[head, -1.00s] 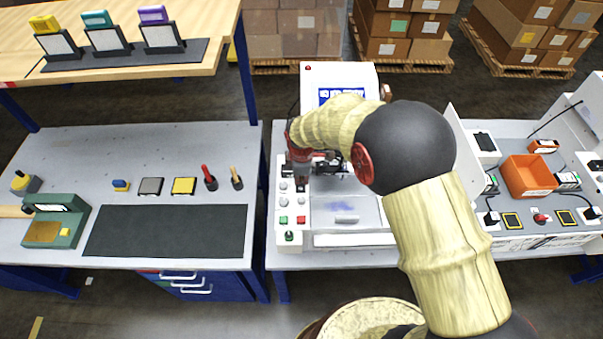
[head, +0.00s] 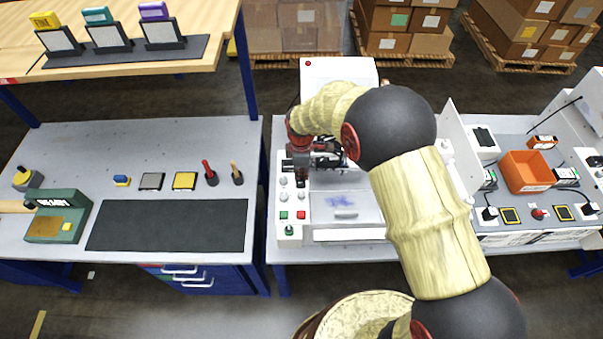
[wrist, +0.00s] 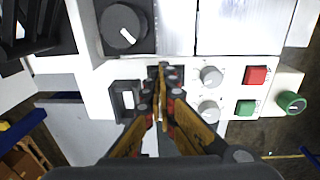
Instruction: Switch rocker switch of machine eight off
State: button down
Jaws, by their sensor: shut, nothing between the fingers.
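The white machine (head: 340,70) stands on the middle bench, with its control strip (head: 284,238) along the left side. No number eight is readable on it. In the wrist view, my gripper (wrist: 163,72) is shut and empty, with its fingertips over a dark switch-like fitting on the white panel. The fingers mostly hide that fitting, so its position and any contact cannot be told. A black-framed rocker switch (wrist: 127,99) with a pale middle sits just left of the fingers. In the head view, my gripper (head: 302,178) is low over the strip, partly hidden by my arm.
A black rotary knob (wrist: 122,25), two grey knobs (wrist: 210,76), a red button (wrist: 255,76), a green button (wrist: 247,107) and a round green knob (wrist: 292,103) surround the fingers. An orange bin (head: 527,171) stands right. The black mat (head: 168,225) on the left bench is clear.

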jog(key=shift+s+f, duration=0.15)
jog(key=shift+s, duration=0.75)
jog(key=shift+r+p, duration=0.3)
jog(key=shift+r, duration=0.05)
notch_tip(320, 180, up, 13)
jog(key=s+p, duration=0.1)
jog(key=s, duration=0.1)
jog(key=shift+r, duration=0.15)
jog(key=shift+a, duration=0.1)
